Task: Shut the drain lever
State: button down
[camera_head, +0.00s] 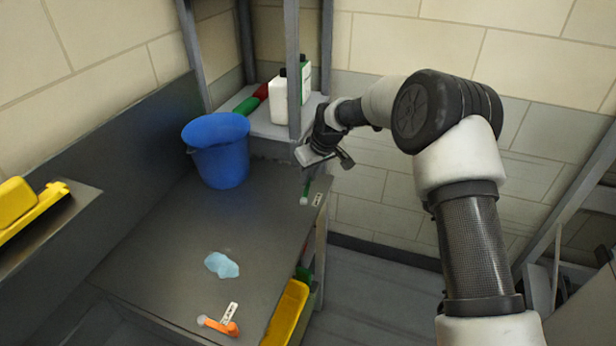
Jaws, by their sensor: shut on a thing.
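A green lever (306,188) with a pale round pivot sits at the far right edge of the dark counter (165,265), beside a small white label (318,199). My gripper (309,175) is over this lever and shut on it; the gripper body hides the lever's upper end. An orange lever (226,327), also with a pale pivot and a white label (229,312), lies at the near edge of the counter, far from my gripper. The label print is too small to read, so I cannot tell which lever is the drain lever.
A blue bucket (220,155) stands on the counter left of my gripper. White bottles (279,101) stand on a shelf behind, by a grey post (292,65). A light blue cloth or puddle (221,265) lies mid-counter. A yellow tray (287,312) is at the near right.

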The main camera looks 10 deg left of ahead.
jog(key=shift+d+m+b, duration=0.45)
jog(key=shift+m, duration=0.55)
jog(key=c, duration=1.7)
grip_release()
jog(key=shift+s+a+v, duration=0.1)
jog(key=shift+s+v, duration=0.05)
jog(key=shift+v, duration=2.75)
jog(key=shift+s+a+v, duration=0.1)
jog(key=shift+s+v, duration=0.05)
jog(key=shift+v, duration=2.75)
jog(key=shift+s+a+v, duration=0.1)
jog(key=shift+s+v, duration=0.05)
jog(key=shift+v, duration=2.75)
